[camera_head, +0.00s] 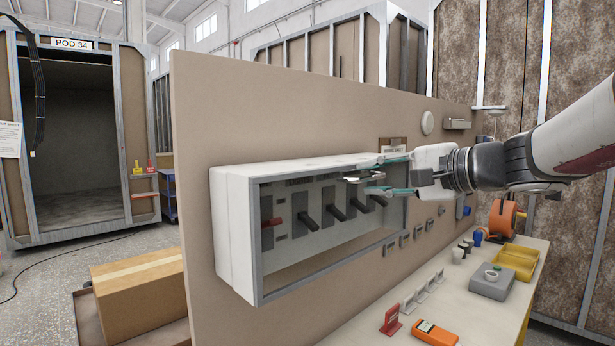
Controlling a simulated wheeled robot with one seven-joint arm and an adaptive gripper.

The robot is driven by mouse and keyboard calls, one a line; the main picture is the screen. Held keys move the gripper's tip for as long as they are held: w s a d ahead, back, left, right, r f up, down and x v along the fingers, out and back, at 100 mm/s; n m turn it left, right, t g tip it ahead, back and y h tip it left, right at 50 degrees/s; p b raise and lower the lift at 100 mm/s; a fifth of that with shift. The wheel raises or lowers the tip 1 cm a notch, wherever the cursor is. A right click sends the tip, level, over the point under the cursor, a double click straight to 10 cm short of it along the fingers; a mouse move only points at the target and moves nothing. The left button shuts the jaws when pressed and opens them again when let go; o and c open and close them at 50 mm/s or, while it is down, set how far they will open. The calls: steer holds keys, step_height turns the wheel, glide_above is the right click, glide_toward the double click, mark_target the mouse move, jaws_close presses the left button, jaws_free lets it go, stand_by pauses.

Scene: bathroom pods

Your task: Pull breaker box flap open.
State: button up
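The white breaker box (235,232) is mounted on a tan panel in the middle of the view. Its grey-framed flap (258,270) lies against the box front and appears closed. Several black switch levers and one red lever show through its clear-looking middle. A small metallic handle (352,180) shows near the upper right of the front. My gripper (368,177) reaches in from the right with its teal fingers apart, one above and one below the handle's right end. I cannot tell whether either finger touches it.
The tan panel (215,115) stands behind the box. A worktop (395,312) below right holds an orange meter (435,333), a red stand (391,321), a grey box (490,285) and yellow trays (515,262). A cardboard box (138,295) sits lower left.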

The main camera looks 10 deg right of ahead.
steer(key=shift+x, duration=0.75)
jaws_close()
steer(key=shift+d+f+b, duration=0.15)
steer(key=shift+b, duration=0.25)
